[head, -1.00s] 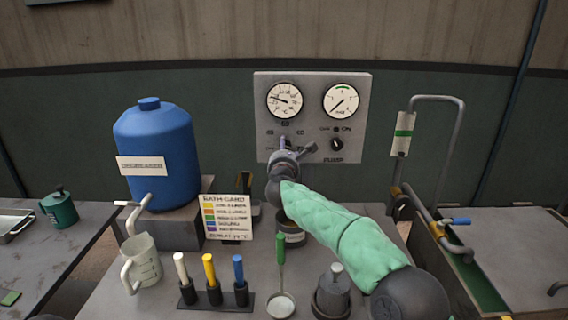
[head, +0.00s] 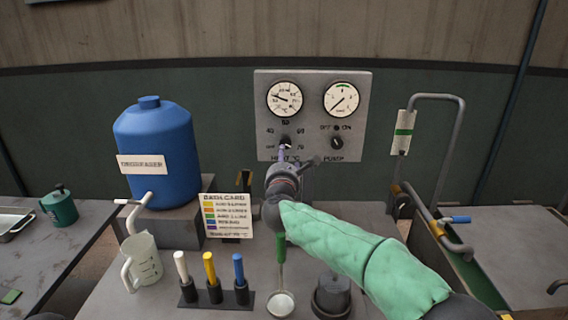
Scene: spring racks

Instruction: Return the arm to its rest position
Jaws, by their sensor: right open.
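My right arm, in a green padded sleeve, reaches in from the lower right of the head view. Its gripper (head: 284,158) is open and points away from me, just below the heat knob (head: 285,141) of the gauge panel (head: 313,112). The wrist hides part of the gripper, and nothing shows held in it. I cannot tell whether a fingertip still touches the knob. The pump knob (head: 337,143) is to its right. My left gripper is not in view.
A blue barrel (head: 157,150), a colour card (head: 228,216), a jug (head: 142,262), a rack of coloured handles (head: 215,293), a green-handled ladle (head: 281,302) and a dark weight (head: 332,296) stand around the arm. A bent pipe frame (head: 442,150) rises at right.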

